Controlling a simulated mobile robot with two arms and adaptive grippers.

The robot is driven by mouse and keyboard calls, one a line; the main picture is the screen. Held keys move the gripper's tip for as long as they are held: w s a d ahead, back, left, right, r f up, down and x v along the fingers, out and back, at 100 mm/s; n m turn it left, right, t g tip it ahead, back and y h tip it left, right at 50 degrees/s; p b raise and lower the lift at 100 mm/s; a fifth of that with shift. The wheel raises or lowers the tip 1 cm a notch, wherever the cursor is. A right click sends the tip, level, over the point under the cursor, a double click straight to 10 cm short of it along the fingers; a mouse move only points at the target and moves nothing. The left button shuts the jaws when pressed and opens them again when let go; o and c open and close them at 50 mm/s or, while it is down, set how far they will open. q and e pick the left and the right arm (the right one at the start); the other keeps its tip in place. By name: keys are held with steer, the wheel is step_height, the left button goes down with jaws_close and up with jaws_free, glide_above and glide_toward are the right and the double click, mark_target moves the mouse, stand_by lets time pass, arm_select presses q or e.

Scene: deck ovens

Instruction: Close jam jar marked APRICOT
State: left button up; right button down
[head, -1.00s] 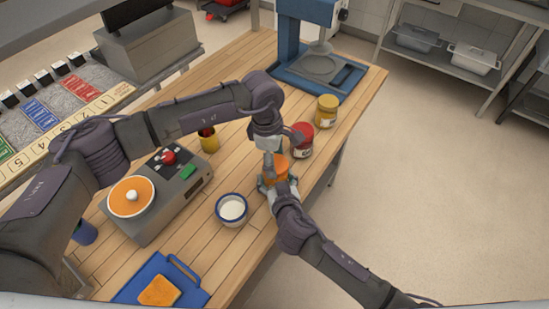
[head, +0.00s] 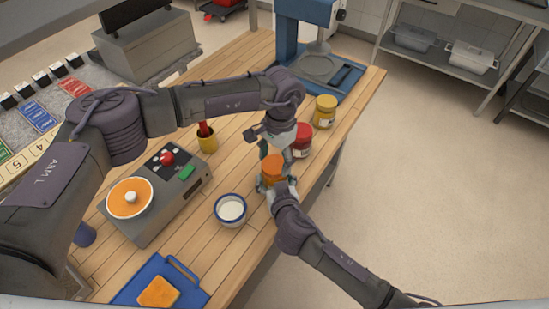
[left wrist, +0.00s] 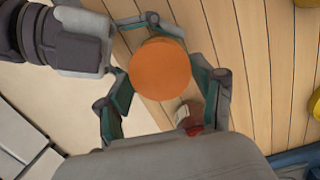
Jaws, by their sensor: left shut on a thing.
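The orange jar (head: 271,178) stands near the table's right edge, with an orange lid (left wrist: 160,68) at its top. My left gripper (head: 274,157) reaches down from above and is shut on the lid, its fingers on either side in the left wrist view. My right gripper (head: 277,186) comes from the lower right and is closed around the jar's body. The jar's label is hidden, and I cannot tell how the lid sits on the rim.
A red jar (head: 303,138) and a yellow-lidded jar (head: 325,110) stand close behind. A white bowl (head: 231,209) is left of the orange jar. The floor is open at right.

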arm_select(q)
steer(key=o, duration=0.7)
steer(key=shift+o, duration=0.2)
steer(key=shift+r, duration=0.1)
steer(key=shift+r, duration=2.2)
steer(key=shift+c, duration=0.5)
